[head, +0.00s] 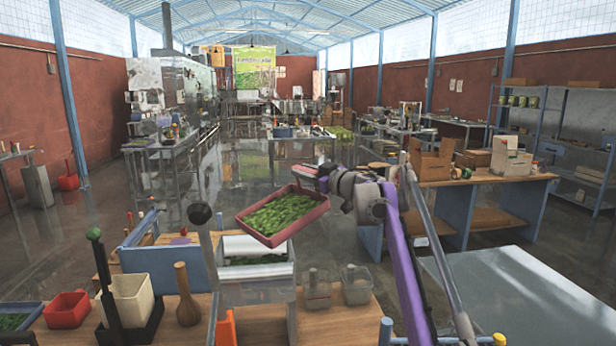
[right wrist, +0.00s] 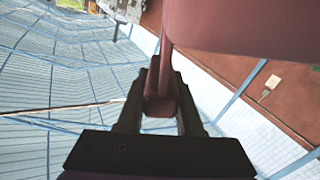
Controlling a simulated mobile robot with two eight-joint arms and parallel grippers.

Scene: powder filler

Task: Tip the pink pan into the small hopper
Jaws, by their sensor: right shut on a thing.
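The pink pan (head: 316,213) is full of green leaves (head: 278,215) and hangs in the air, tilted a little toward the left front. My right gripper (head: 318,178) is shut on its far right rim. In the right wrist view the fingers (right wrist: 160,98) close on the pan's edge, and its pink wall (right wrist: 245,28) fills the upper right. The small hopper (head: 256,246) is a clear-walled box with a white upper rim, just below and in front of the pan. Some green shows inside it. The pan is above the hopper and apart from it. My left gripper is not in view.
A dark-knobbed post (head: 200,214) rises left of the hopper. Cardboard boxes (head: 430,163) stand on a bench at right.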

